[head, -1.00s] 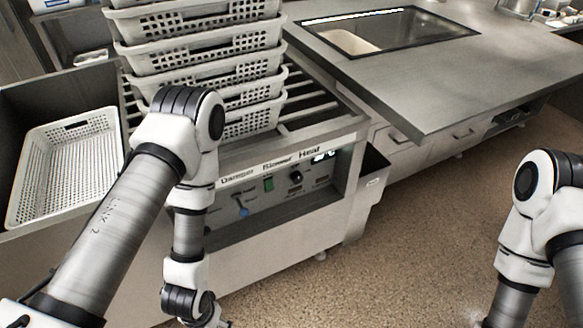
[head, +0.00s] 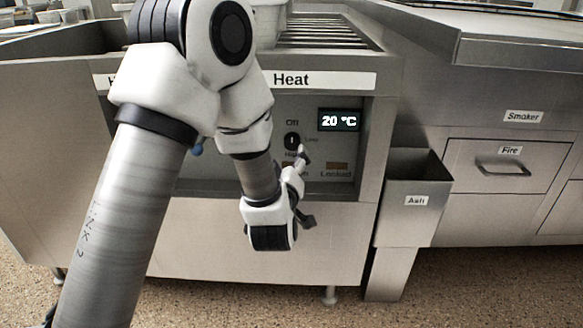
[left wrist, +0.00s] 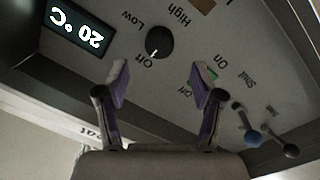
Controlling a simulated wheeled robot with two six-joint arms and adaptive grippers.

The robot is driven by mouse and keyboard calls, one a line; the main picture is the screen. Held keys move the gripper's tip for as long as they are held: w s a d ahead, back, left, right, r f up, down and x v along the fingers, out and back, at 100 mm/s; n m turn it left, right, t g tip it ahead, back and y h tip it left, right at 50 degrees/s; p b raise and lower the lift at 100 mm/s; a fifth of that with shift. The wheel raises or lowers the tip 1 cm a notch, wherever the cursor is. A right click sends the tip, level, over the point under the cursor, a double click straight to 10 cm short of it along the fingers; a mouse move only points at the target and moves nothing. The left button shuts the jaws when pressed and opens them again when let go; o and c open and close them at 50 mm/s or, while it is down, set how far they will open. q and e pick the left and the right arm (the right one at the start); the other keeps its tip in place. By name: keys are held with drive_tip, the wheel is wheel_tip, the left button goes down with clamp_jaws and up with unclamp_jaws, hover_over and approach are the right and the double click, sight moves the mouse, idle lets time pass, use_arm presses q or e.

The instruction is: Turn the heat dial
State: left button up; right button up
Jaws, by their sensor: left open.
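The heat dial (head: 292,141) is a small black round knob on the grey panel under the "Heat" label. It also shows in the left wrist view (left wrist: 160,42), where its white mark points at "Off". The display (head: 339,120) beside it reads 20 °C. My left gripper (head: 304,188) is open in front of the panel, just below the dial. In the left wrist view, its two fingers (left wrist: 159,80) are spread with the dial lying beyond the gap between them. They look apart from the dial and hold nothing. My right gripper is out of view.
Floor in front is clear.

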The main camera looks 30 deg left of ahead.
sight(292, 144)
use_arm(q)
drive_tip(key=b+x, duration=0.1)
drive_tip(key=x, duration=0.5)
drive_tip(key=shift+w+b, duration=0.1)
drive_tip(key=shift+b, duration=0.3)
drive_tip(key=shift+w+a, duration=0.2)
drive_tip(key=shift+w, duration=0.2)
drive_tip(key=shift+r, duration=0.1)
drive_tip(key=shift+c, duration=0.3)
drive_tip(key=c, duration=1.1)
